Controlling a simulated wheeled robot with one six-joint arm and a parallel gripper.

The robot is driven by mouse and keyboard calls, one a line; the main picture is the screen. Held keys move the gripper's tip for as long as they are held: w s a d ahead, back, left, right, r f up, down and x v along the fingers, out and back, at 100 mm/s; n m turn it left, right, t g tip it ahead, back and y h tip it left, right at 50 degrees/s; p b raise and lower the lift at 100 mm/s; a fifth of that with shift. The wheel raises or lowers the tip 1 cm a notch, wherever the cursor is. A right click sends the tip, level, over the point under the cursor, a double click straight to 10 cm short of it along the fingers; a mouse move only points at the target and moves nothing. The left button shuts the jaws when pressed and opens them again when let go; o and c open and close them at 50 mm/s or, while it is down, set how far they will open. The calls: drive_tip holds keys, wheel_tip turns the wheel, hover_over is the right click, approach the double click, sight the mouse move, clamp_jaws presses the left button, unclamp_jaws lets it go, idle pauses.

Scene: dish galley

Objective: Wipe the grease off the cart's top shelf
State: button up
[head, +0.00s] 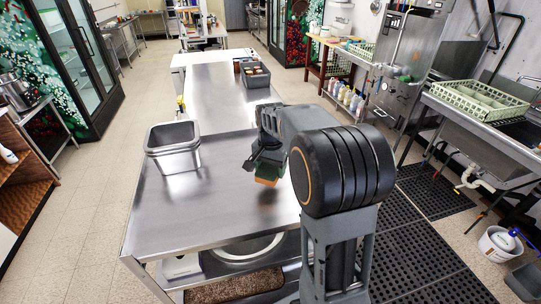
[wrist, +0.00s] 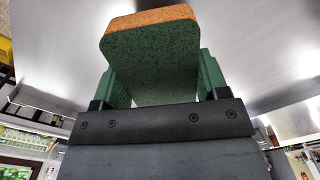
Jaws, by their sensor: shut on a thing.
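A sponge with an orange face and a green side (head: 267,181) is in my gripper (head: 262,170), just above the cart's steel top shelf (head: 220,215), right of its middle. A dull reflection or shadow lies under the sponge, and a small gap seems to separate it from the steel. In the wrist view the sponge (wrist: 155,55) fills the space between the two green fingers of my gripper (wrist: 163,85), which are shut on its sides. I cannot make out any clear grease patch; my arm hides the shelf's right part.
A deep steel pan (head: 172,148) stands at the shelf's back left. Behind, a steel counter (head: 215,88) carries a grey bin (head: 255,75). A sink with a pale green rack (head: 480,105) stands to the right. The shelf's front left is clear.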

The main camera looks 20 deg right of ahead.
drive_tip(key=shift+r, duration=1.5)
